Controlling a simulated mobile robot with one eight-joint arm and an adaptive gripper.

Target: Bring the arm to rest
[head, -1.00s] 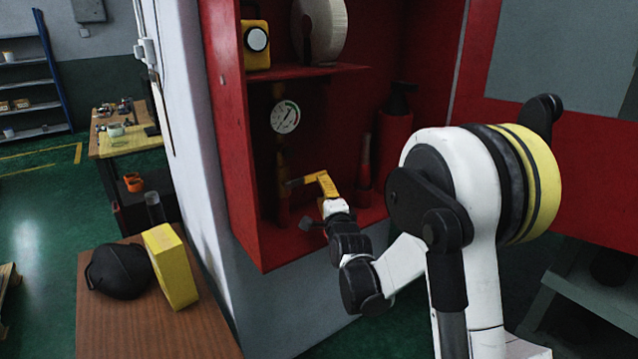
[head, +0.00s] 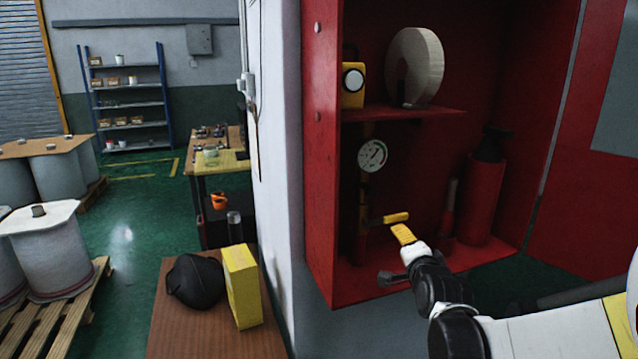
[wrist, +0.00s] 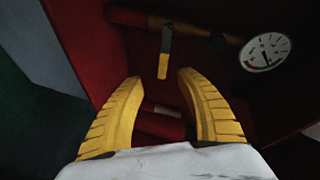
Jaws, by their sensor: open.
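My gripper (head: 401,232) reaches into the lower part of the red cabinet (head: 320,160). In the wrist view its two yellow fingers (wrist: 159,80) are spread apart with nothing between them. A valve lever with a yellow handle (head: 396,217) sits just beyond the fingertips. In the wrist view the yellow-ended lever (wrist: 164,62) lies ahead of the gap, apart from the fingers. A round pressure gauge (head: 372,155) is on the pipe above the lever; it also shows in the wrist view (wrist: 266,52).
A red extinguisher (head: 484,200) stands right of my gripper. The cabinet shelf (head: 420,112) above holds a yellow device (head: 353,84) and a white reel (head: 416,65). A brown table (head: 190,325) at lower left bears a black object (head: 195,282) and a yellow box (head: 242,287).

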